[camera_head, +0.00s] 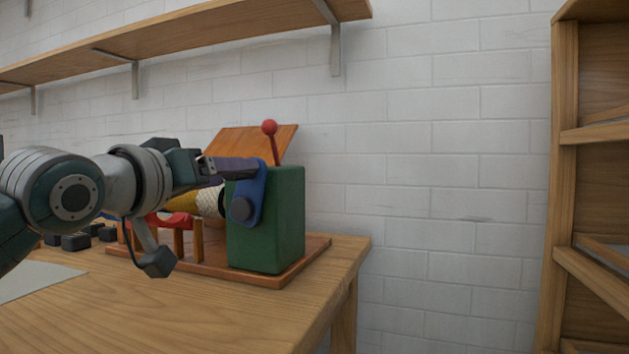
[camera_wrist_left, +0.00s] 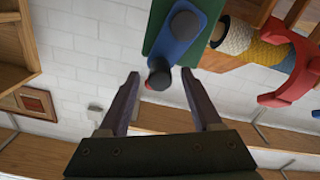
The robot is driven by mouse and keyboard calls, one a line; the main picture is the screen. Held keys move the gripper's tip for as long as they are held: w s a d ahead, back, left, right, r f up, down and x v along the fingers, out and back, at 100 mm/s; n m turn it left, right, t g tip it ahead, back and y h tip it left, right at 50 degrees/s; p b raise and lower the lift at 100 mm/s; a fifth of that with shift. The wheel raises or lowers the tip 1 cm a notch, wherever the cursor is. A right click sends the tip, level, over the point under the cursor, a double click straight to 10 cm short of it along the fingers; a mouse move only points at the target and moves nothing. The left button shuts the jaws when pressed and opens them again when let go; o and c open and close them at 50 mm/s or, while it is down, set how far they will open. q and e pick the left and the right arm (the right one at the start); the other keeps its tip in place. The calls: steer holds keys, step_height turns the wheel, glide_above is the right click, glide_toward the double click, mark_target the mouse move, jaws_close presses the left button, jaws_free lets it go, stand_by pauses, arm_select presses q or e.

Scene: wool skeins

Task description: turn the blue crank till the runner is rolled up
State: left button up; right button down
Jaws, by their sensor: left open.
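The blue crank (camera_head: 252,194) is on the near side of a green box (camera_head: 268,230), with its arm raised from a dark hub. In the left wrist view, the blue crank (camera_wrist_left: 180,42) ends in a dark handle (camera_wrist_left: 159,72) between my fingertips. My left gripper (camera_head: 254,168) is open at the crank's upper end; it also shows in the left wrist view (camera_wrist_left: 159,80). I cannot tell whether a finger touches the handle. A cream and mustard roll (camera_head: 206,203), perhaps the runner, is partly hidden behind my arm. My right gripper is out of view.
A lever with a red ball (camera_head: 269,127) rises by the green box. A tilted wooden panel (camera_head: 228,141) stands behind. The wooden base (camera_head: 283,279) sits near the table's right edge. Dark blocks (camera_head: 76,242) lie at left. A shelf (camera_head: 200,36) hangs above.

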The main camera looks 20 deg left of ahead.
mark_target(238, 196)
arm_select(q)
steer(key=shift+w+d, duration=0.2)
steer(key=shift+w, duration=1.5)
steer(key=shift+c, duration=0.4)
jaws_close()
